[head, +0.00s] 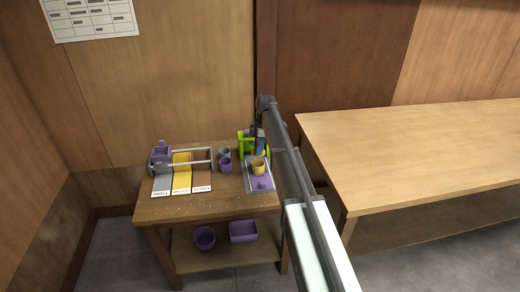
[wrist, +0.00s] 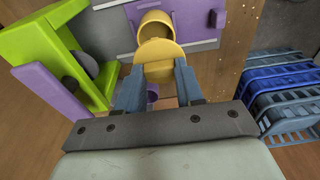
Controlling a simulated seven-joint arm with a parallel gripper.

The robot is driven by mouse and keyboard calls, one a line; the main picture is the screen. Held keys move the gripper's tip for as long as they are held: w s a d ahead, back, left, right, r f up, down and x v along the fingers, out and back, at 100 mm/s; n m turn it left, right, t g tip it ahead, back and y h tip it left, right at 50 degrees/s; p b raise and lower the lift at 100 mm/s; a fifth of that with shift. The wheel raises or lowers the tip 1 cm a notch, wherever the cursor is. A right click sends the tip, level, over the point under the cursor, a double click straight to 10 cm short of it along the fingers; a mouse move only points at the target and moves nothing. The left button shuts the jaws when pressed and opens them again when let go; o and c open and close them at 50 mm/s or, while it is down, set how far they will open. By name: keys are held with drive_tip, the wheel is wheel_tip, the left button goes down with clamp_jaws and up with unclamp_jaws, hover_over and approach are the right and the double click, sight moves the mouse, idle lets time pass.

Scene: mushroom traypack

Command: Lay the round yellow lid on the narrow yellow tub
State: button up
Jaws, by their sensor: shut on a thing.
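My gripper (wrist: 160,70) is shut on the round yellow lid (wrist: 158,51), which sticks out beyond the two blue-grey fingertips. The narrow yellow tub (wrist: 156,22) lies just past the lid in the wrist view, its open mouth showing; lid and tub overlap there, and I cannot tell whether they touch. In the head view the yellow tub (head: 258,167) stands on a grey and purple board (head: 252,186) at the right of the small table. My gripper (head: 261,148) is above and behind the tub there; the lid is too small to make out.
A green stand with purple parts (wrist: 40,50) is close to my gripper's left. Blue crates (wrist: 285,90) lie low at the right. Purple and grey cups (head: 224,165) and a rack with grey, yellow and brown strips (head: 182,172) occupy the small table (head: 215,208).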

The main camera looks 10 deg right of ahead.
drive_tip(key=shift+w+f+n, duration=0.1)
drive_tip(key=shift+w+n, duration=0.1)
drive_tip(key=shift+n, duration=0.3)
drive_tip(key=shift+f, duration=0.1)
drive_tip(key=shift+f, duration=2.25)
drive_tip(key=shift+f, duration=0.45)
idle(0.4)
drive_tip(key=o, duration=1.4)
drive_tip(key=shift+r, duration=0.15)
drive_tip(key=shift+r, duration=2.85)
